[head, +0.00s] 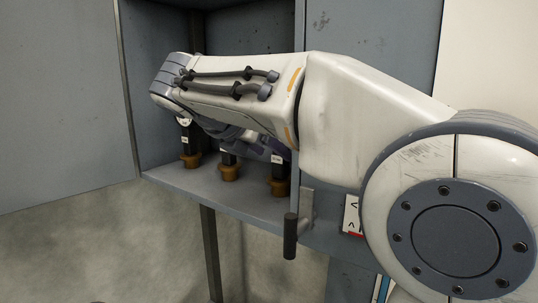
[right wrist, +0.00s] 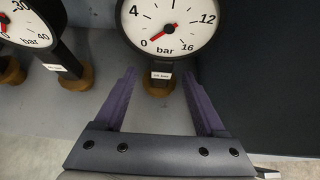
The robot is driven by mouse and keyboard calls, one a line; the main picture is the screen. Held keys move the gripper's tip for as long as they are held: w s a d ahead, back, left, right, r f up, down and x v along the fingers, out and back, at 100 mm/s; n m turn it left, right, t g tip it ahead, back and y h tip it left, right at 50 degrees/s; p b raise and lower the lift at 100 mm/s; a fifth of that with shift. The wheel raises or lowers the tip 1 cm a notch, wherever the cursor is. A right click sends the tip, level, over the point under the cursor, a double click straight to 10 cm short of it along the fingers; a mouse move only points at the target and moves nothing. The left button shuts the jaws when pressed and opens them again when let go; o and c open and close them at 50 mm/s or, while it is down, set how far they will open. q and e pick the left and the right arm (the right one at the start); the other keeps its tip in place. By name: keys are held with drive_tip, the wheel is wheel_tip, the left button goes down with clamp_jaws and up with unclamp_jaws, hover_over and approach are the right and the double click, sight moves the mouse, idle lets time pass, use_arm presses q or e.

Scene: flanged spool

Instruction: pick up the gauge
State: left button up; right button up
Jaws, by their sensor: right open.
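In the right wrist view, a gauge (right wrist: 172,22) with a white round dial, red needle and "bar" scale to 16 stands upright on a brown round base. Its black stem has a small white label. My right gripper (right wrist: 159,80) is open, with its purple fingers on either side of the stem and base and a gap on each side. In the head view, my right forearm hides most of this gripper and the gauge dials. My left gripper is not in view.
Other gauges stand beside it in the right wrist view, one with a dial to 40 (right wrist: 28,20). In the head view, several brown bases (head: 278,187) line the grey shelf (head: 225,199). A dark handle (head: 290,235) sticks out below the shelf edge.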

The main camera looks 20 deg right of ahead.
sight(281, 159)
drive_tip(key=p+x, duration=0.2)
drive_tip(key=x, duration=0.2)
drive_tip(key=shift+d, duration=0.3)
drive_tip(key=shift+w+d+f, duration=0.15)
drive_tip(key=shift+d+f, duration=0.05)
drive_tip(key=shift+f, duration=0.15)
clamp_jaws()
drive_tip(key=shift+r, duration=0.15)
idle(0.7)
